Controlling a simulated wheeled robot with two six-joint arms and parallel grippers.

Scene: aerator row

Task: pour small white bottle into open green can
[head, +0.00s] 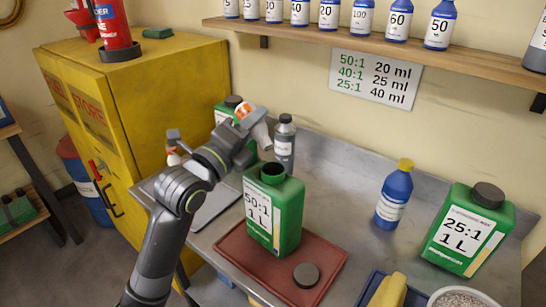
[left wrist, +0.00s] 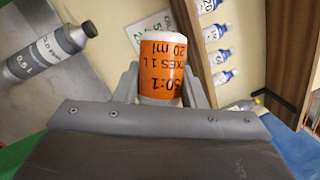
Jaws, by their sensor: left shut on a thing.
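My left gripper (head: 250,122) is shut on the small white bottle (head: 262,133), which has an orange label. The bottle also shows in the left wrist view (left wrist: 162,65), between the two fingers. It is tilted, above and slightly left of the open green can (head: 285,215), apart from it. The can is labelled 50:1, 1 L and stands upright with its dark mouth uncovered. I cannot see any liquid flowing. My right gripper is not in view.
The can stands on a red tray (head: 232,243) with a loose dark cap (head: 306,274). A grey bottle (head: 284,145) stands behind. A blue bottle (head: 394,195) and a capped green 25:1 can (head: 466,230) stand right. A yellow cabinet (head: 165,95) stands left.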

